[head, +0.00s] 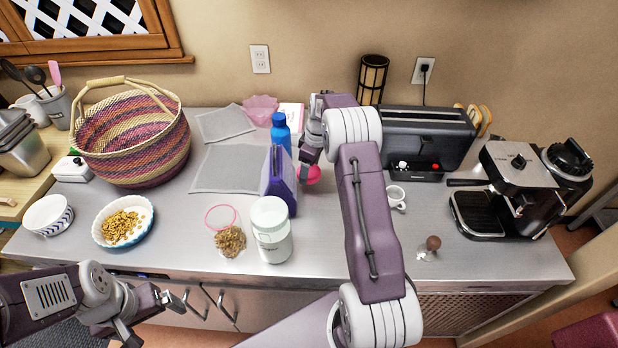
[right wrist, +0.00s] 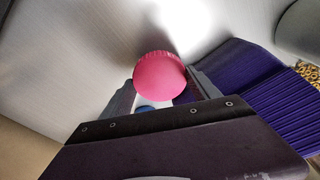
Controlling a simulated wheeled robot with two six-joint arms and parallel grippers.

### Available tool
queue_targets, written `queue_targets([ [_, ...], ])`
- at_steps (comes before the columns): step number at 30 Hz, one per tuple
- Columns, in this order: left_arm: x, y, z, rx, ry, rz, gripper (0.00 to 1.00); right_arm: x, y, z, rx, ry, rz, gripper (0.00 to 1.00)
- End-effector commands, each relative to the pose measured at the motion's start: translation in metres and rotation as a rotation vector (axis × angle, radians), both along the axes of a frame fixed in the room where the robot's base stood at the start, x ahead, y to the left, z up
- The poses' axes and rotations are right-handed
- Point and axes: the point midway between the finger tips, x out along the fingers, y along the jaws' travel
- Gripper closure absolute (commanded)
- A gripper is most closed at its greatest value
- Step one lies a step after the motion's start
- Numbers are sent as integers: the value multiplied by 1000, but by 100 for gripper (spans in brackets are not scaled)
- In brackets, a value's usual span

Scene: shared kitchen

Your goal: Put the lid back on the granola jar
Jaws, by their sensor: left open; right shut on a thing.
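The clear granola jar (head: 230,241) stands open near the counter's front edge, with a pink ring at its mouth and granola in its lower part. The round pink lid (head: 314,175) is in my right gripper (head: 311,158), to the right of the purple box. In the right wrist view the lid (right wrist: 160,76) sits between the two fingertips, which are shut on it. I cannot tell whether it touches the counter. My left gripper (head: 174,301) is open and empty, low at the left in front of the counter, apart from the jar.
A white-lidded canister (head: 272,232) stands right beside the jar. A granola bowl (head: 101,230) is left. A cup (head: 396,196), toaster (head: 430,138) and coffee machine (head: 512,190) are right.

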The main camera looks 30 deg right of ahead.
Motion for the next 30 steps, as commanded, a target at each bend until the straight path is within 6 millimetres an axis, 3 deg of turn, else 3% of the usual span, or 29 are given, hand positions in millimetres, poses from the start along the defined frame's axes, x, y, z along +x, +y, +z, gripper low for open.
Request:
queue_targets([
  [4, 0, 0, -5, 0, 0, 0, 7, 1, 0, 25, -1, -5, -2, 67],
  [5, 0, 0, -8, 0, 0, 0, 7, -5, -2, 23, 0, -1, -3, 67],
  [8, 0, 0, -16, 0, 0, 0, 7, -25, -7, 21, 0, 0, -5, 67],
  [21, 0, 0, -51, 0, 0, 0, 7, -151, -37, 21, -1, -2, -6, 67],
  [24, 0, 0, -55, 0, 0, 0, 7, -169, -41, 22, 0, -2, -5, 67],
  [30, 0, 0, -57, 0, 0, 0, 7, -188, -45, 23, -1, 0, -2, 67],
])
